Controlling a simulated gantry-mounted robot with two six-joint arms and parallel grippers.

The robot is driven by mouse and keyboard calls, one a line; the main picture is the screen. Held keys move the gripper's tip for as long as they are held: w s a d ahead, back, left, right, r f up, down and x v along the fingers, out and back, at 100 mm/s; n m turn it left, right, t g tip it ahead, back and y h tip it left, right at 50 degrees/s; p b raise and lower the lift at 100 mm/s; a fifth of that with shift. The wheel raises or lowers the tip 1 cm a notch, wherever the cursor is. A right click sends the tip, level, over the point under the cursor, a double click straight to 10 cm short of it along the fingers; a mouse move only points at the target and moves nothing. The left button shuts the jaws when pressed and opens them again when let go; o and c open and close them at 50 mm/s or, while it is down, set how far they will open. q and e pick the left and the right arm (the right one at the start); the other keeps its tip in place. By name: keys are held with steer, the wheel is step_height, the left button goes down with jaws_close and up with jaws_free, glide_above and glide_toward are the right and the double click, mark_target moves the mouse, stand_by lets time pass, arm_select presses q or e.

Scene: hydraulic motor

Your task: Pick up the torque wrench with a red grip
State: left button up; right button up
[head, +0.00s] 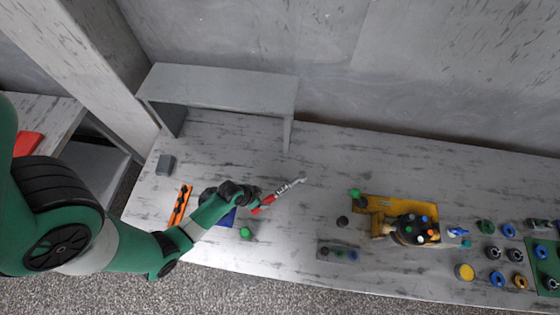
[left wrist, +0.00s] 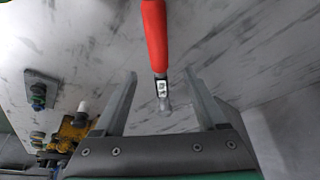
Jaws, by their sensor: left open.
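The torque wrench (head: 282,191) lies on the table, right of my left gripper in the head view. Its red grip is at the gripper end and its metal head points up and to the right. In the left wrist view the red grip (left wrist: 155,36) runs down from the top edge, and the grey shaft with a small display lies in the gap between the fingers. My left gripper (left wrist: 160,75) is open, with nothing clamped. It also shows in the head view (head: 257,194), close to the red grip. My right gripper is out of view.
A grey shelf (head: 225,88) stands on the table (head: 310,240) behind the wrench. A yellow motor fixture (head: 385,203) is to the right, with several coloured rings beyond it. An orange holder (head: 180,205) and a green ball (head: 247,233) are near my left arm.

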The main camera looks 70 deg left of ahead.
mark_target(268, 200)
arm_select(q)
steer(key=x, duration=0.2)
steer(key=shift+w+f+b, duration=0.1)
steer(key=shift+f+b, duration=0.25)
steer(key=shift+f, duration=0.05)
steer(key=b+x, duration=0.1)
steer(key=x, duration=0.3)
steer(key=shift+f+b, duration=0.25)
steer(key=shift+b, duration=0.15)
steer(key=shift+w+f, duration=0.2)
steer(key=shift+f, duration=0.15)
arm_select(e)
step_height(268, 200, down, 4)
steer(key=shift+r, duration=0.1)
arm_select(q)
jaws_close()
steer(key=shift+r, duration=0.1)
